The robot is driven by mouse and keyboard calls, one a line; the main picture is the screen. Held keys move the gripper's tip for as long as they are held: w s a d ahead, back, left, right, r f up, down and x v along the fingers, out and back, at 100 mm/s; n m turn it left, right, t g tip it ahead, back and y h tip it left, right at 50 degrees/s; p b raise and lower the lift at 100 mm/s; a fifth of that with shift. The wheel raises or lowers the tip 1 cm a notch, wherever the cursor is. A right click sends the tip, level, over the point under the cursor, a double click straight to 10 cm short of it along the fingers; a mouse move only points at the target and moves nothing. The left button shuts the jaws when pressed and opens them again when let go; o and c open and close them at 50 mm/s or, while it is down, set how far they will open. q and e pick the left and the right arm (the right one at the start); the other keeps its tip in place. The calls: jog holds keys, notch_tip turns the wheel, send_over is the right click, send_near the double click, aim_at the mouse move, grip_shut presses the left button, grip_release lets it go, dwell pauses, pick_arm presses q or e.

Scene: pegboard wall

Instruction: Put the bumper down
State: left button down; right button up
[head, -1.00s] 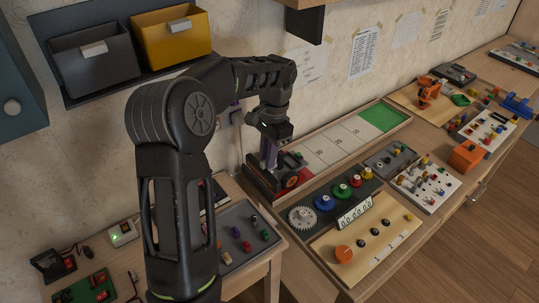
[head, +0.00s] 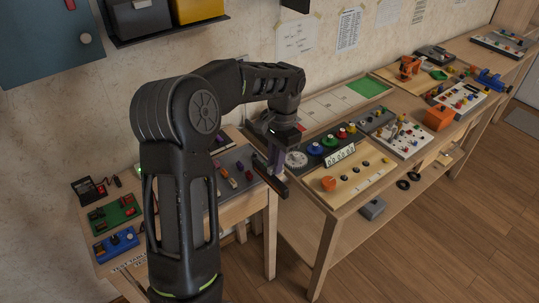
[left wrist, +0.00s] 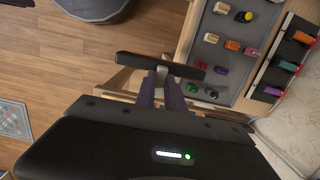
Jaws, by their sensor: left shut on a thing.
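The bumper (head: 271,180) is a dark, narrow bar. My left gripper (head: 274,158) is shut on it and holds it in the air, close to the right edge of the left table (head: 258,205). In the left wrist view the bumper (left wrist: 160,66) lies crosswise at the tips of the purple-grey fingers (left wrist: 162,88), with a light block at its middle between them. Wooden table parts and floor show below it. My right gripper is in neither view.
A grey tray with several coloured pieces (left wrist: 215,75) is beside the bumper, on the left table. The right bench carries a gear board (head: 298,160), a wooden knob board (head: 345,181) and a long track tray (head: 345,97). Open floor lies in front.

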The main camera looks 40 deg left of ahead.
pick_arm(q)
jog(key=d+f+n, duration=0.3)
jog(key=d+f, duration=1.3)
jog(key=d, duration=0.2)
jog(key=shift+f, duration=0.35)
jog(key=shift+w+d, duration=0.15)
